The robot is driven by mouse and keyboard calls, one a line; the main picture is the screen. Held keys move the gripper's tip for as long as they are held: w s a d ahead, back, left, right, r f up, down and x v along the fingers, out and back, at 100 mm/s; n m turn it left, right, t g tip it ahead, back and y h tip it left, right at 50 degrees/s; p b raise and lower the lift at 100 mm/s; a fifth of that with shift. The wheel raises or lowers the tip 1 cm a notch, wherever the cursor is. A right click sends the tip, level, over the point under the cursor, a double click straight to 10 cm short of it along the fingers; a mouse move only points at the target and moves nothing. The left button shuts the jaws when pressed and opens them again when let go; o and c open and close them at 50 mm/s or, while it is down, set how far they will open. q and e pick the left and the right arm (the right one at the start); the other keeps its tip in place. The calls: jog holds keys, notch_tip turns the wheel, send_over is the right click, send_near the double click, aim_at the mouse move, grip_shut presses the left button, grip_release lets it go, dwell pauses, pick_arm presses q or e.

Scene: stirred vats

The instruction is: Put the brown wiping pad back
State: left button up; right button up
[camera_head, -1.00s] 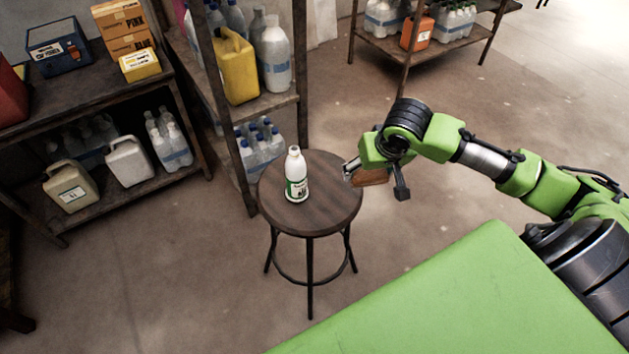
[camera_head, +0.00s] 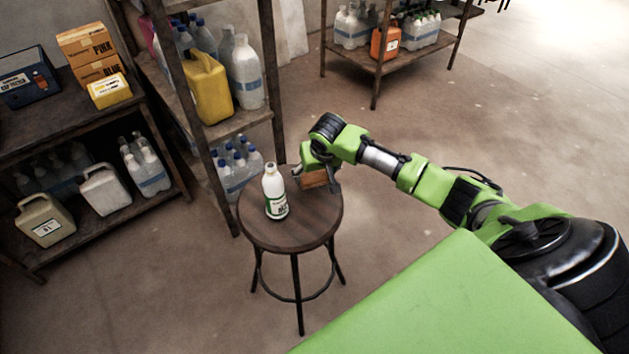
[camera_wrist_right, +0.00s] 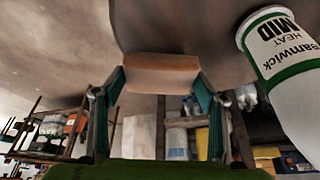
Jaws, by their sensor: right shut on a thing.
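The brown wiping pad (camera_head: 314,179) is held in my right gripper (camera_head: 318,174), over the right back part of the round wooden stool (camera_head: 300,233). In the right wrist view the pad (camera_wrist_right: 160,68) sits between the two fingertips of the gripper (camera_wrist_right: 160,85). I cannot tell whether the pad touches the stool top. A white bottle with a green and white label (camera_head: 275,192) stands upright on the stool, left of the pad and apart from it. The bottle (camera_wrist_right: 283,60) is also at the right of the wrist view. My left gripper is not in view.
A shelf with a yellow jug (camera_head: 209,88) and clear bottles stands behind the stool. A low rack at left holds boxes (camera_head: 90,50) and jugs (camera_head: 105,190). Another rack with an orange can (camera_head: 385,43) is at the back. Floor right of the stool is open.

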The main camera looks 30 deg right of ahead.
aim_at(316, 177)
jog(key=shift+w+f, duration=0.15)
jog(key=shift+f, duration=1.6)
jog(key=shift+f, duration=0.15)
jog(key=o, duration=1)
jog(key=p+v, duration=0.1)
jog(key=v, duration=1.1)
